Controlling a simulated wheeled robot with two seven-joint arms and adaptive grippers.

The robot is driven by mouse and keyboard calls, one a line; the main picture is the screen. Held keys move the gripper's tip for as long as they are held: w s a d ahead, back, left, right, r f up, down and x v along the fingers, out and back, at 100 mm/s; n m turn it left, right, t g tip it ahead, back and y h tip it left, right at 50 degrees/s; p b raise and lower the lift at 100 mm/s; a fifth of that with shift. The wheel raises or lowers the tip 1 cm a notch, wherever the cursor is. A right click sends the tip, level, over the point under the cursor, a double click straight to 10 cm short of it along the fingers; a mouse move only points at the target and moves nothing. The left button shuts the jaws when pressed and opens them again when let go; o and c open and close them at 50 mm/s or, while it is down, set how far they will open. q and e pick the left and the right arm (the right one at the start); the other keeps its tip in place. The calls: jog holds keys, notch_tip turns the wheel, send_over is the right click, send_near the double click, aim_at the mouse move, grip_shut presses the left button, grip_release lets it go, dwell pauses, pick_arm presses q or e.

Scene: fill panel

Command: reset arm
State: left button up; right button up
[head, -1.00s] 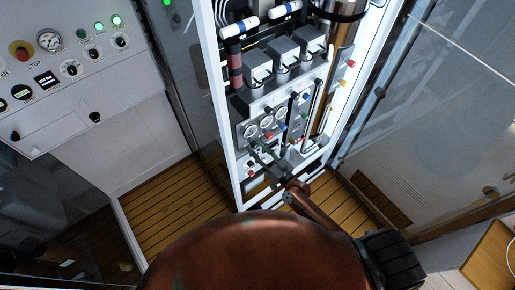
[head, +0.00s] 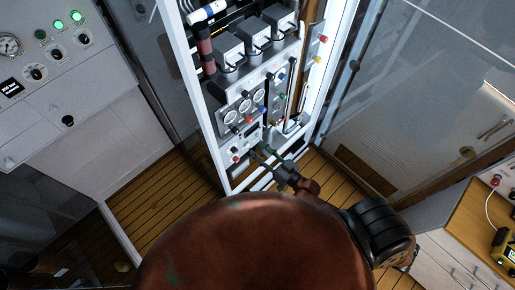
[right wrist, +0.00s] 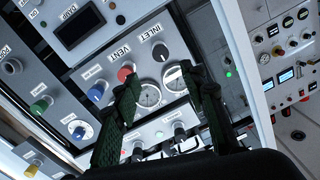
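The fill panel (head: 240,115) stands upright in a white frame in the middle of the head view, with round gauges and coloured knobs. My right gripper (head: 261,156) is in front of its lower part. In the right wrist view the two green fingers of the right gripper (right wrist: 162,92) are spread apart with nothing between them. Beyond them are a red VENT knob (right wrist: 125,74), a black INLET knob (right wrist: 160,52), a blue knob (right wrist: 97,92) and a gauge (right wrist: 175,78). I cannot tell whether the fingers touch the panel.
A grey control console (head: 75,100) with green lamps stands on the left. Glass panes flank the white frame. Slatted wooden floor (head: 165,205) lies below. A wooden-topped counter (head: 480,225) with a yellow device (head: 504,244) is at the lower right.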

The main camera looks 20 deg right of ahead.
dwell(0.3)
jog(key=s+d+f+g+h+b, duration=0.2)
jog(key=s+d+f, duration=0.2)
jog(key=f, duration=0.9)
jog(key=s+d+f+g+h+b, duration=0.1)
jog(key=s+d+f+g+h, duration=0.2)
jog(key=f, duration=1)
jog(key=s+d+f+g+b, duration=0.2)
jog(key=s+d+f, duration=0.3)
jog(key=f, duration=0.8)
jog(key=s+f+g+b, duration=0.1)
jog(key=s+f+g, duration=0.2)
jog(key=s+f, duration=0.3)
jog(key=s+f+g+h+b, duration=0.1)
jog(key=s+f, duration=0.6)
jog(key=s, duration=0.7)
jog(key=s+f+g+h+b, duration=0.1)
jog(key=s+f+g, duration=0.3)
jog(key=s+f, duration=0.3)
jog(key=s, duration=0.3)
jog(key=shift+s+a+g, duration=0.2)
jog(key=shift+s+g, duration=0.1)
jog(key=shift+s, duration=0.05)
jog(key=shift+f, duration=0.1)
